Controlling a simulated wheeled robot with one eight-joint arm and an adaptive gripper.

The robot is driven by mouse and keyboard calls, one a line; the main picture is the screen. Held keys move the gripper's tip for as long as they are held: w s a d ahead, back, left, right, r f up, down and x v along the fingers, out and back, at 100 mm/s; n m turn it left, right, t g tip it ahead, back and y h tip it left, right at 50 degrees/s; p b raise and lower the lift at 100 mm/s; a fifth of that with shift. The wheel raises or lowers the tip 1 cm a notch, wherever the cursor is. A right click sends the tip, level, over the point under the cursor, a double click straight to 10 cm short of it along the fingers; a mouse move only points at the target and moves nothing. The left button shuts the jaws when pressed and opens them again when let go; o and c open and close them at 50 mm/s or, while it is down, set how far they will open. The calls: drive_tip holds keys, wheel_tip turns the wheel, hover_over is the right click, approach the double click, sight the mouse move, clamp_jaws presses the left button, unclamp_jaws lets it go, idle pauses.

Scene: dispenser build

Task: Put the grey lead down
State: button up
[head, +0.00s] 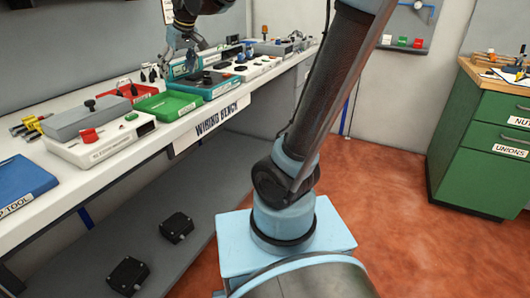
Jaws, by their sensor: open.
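My gripper (178,55) is at the top of the head view, pointing down over the wiring bench (178,132). It is open, above or just behind a teal unit (207,85). I cannot make out a grey lead at this size, in the jaws or on the bench. Small black pieces (150,74) stand on the bench just left of the gripper. The gap between the fingertips and the bench top is hard to judge.
A green tray (168,104), a red tray (122,90), a grey box (85,119) and a blue tray (22,180) crowd the bench. Two black boxes (177,227) sit on the lower shelf. A green cabinet (480,140) stands right. Red floor between is clear.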

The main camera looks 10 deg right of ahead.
drive_tip(key=s+d+f+m+h, duration=0.1)
drive_tip(key=s+d+f+m, duration=0.1)
drive_tip(key=s+d+f, duration=0.45)
drive_tip(key=s+d+f+m+h, duration=0.1)
drive_tip(key=s+d+f, duration=0.2)
drive_tip(key=d, duration=0.6)
drive_tip(key=s+d+f+m+g, duration=0.1)
drive_tip(key=s+d+f+m, duration=0.1)
drive_tip(key=s+d+f, duration=0.3)
drive_tip(key=s+d+f+m+g+h, duration=0.1)
drive_tip(key=s+d+f+m, duration=0.1)
drive_tip(key=s+d+f, duration=0.3)
drive_tip(key=s+f, duration=0.4)
drive_tip(key=s, duration=0.1)
drive_tip(key=shift+d+f, duration=0.4)
drive_tip(key=shift+w, duration=0.2)
drive_tip(key=shift+w+f, duration=0.2)
drive_tip(key=shift+w, duration=0.15)
